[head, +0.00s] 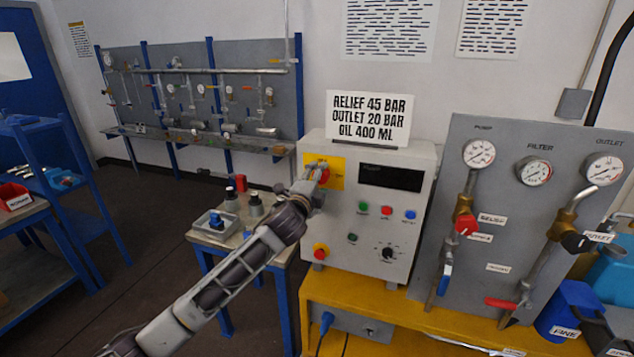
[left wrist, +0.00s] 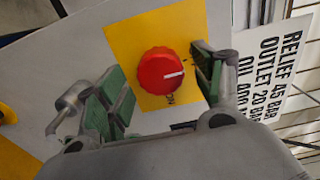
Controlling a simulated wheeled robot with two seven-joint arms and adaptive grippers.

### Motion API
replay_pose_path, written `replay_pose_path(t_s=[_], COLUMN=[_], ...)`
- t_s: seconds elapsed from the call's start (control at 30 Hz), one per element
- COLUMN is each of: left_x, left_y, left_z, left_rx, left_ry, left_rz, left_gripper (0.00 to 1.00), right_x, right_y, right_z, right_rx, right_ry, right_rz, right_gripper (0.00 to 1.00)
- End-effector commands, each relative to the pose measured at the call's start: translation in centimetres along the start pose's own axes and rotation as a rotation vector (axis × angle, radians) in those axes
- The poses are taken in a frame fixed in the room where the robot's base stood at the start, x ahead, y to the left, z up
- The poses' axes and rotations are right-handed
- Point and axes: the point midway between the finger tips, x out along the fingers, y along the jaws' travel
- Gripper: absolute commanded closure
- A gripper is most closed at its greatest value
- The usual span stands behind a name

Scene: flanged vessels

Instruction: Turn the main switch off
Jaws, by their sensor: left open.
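The main switch is a red rotary knob (left wrist: 161,71) with a white pointer line, on a yellow plate (left wrist: 140,30) of the control box. My left gripper (head: 314,182) is at the knob. In the left wrist view the open gripper (left wrist: 160,90) has one green-padded finger on each side of the knob, with visible gaps. The white line points to the right in that view. My right gripper is not in view.
The box also carries a dark display (head: 390,177), coloured buttons, a black dial (head: 388,253) and a red button on yellow (head: 320,251). A gauge panel (head: 500,235) with valves stands to the right. A small table (head: 240,240) with parts stands left, near my arm.

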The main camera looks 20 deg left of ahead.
Motion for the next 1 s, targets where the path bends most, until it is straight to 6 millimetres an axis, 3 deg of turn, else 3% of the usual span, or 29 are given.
replay_pose_path(t_s=[0.37,1.0], left_x=[-1.3,-7.8], left_y=[0.0,0.1], left_z=[0.0,0.0], left_rx=[0.000,0.000], left_ry=[0.000,0.000], left_rz=[0.000,0.001], left_gripper=[0.33,0.33], right_x=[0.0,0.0], right_y=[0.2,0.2], right_z=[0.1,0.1], right_rx=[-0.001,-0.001], right_ry=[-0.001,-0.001], right_rz=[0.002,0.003], right_gripper=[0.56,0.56])
